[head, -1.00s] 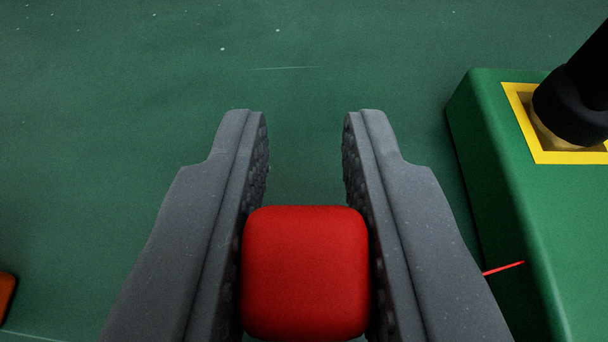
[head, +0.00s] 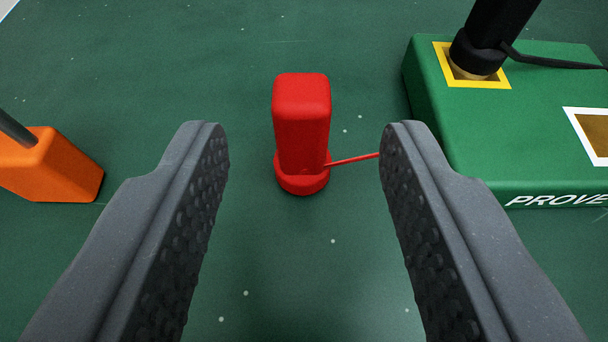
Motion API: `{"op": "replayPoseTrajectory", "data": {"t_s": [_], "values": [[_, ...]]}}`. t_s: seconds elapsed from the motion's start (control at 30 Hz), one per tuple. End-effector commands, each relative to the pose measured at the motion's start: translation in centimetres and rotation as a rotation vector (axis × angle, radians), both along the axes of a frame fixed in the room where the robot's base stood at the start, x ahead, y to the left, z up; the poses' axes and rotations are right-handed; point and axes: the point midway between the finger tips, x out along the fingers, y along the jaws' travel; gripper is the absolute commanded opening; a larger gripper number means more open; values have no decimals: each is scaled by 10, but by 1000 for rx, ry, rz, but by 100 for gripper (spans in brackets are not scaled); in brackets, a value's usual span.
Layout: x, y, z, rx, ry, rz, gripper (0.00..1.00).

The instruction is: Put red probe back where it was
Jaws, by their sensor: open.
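The red probe (head: 302,125) stands upright on the green surface, a block-like handle above a round red collar. A thin red lead runs from its base to the right and passes behind my right finger. My gripper (head: 305,150) is open and empty, with its two grey textured fingers wide apart to either side of the probe in the picture. Neither finger touches it. The probe appears beyond the fingers, with clear space around it. What is under its collar is hidden.
A green block (head: 530,115) lettered "PROVE" is at the right, with a yellow-framed socket holding a black probe (head: 485,45) and a white-framed socket (head: 592,130). An orange block (head: 60,165) is at the left. The green surface between them is mostly clear.

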Motion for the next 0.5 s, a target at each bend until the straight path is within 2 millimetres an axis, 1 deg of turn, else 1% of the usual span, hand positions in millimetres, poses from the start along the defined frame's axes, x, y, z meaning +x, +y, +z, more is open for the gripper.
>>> {"op": "replayPoseTrajectory", "data": {"t_s": [0.03,0.2,0.33,0.5], "values": [[-8,2,5,-1,-2,4,41],[-30,2,13,-2,0,2,41],[-39,2,17,0,-1,2,41],[-43,2,18,0,-1,1,41]]}}
